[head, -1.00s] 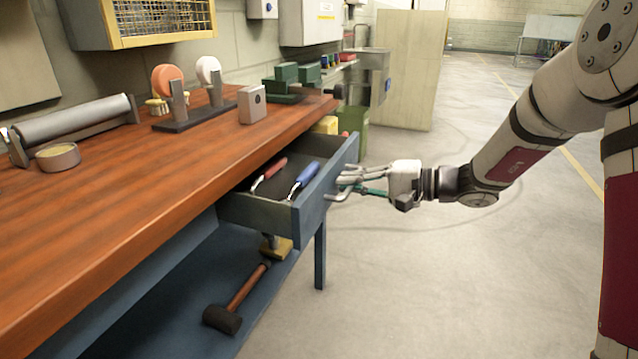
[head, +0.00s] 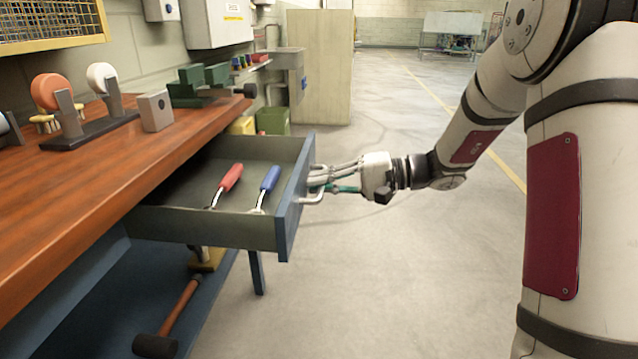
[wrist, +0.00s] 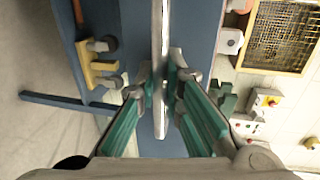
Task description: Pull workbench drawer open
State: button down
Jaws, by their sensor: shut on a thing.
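The workbench drawer (head: 205,228) is blue-grey and stands well out from under the wooden worktop (head: 95,215). A red-handled tool (head: 231,178) and a blue-handled tool (head: 270,179) lie inside it. The drawer's metal bar handle (head: 312,197) sticks out from its front panel. My gripper (head: 322,179) is at the handle, in front of the drawer. In the wrist view its green-sided fingers (wrist: 160,85) are closed on the pale handle bar (wrist: 158,60), with the blue drawer front (wrist: 192,50) behind. The exact finger contact is partly hidden in the head view.
A hammer (head: 180,305) lies on the blue lower shelf (head: 90,320) beneath the drawer. A green bin (head: 273,121) stands beyond the bench. A green vise (head: 200,85) and a grey block (head: 154,110) sit on the worktop. The floor (head: 400,270) before the drawer is clear.

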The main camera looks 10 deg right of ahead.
jog(key=c, duration=2)
grip_release()
jog(key=v, duration=1.2)
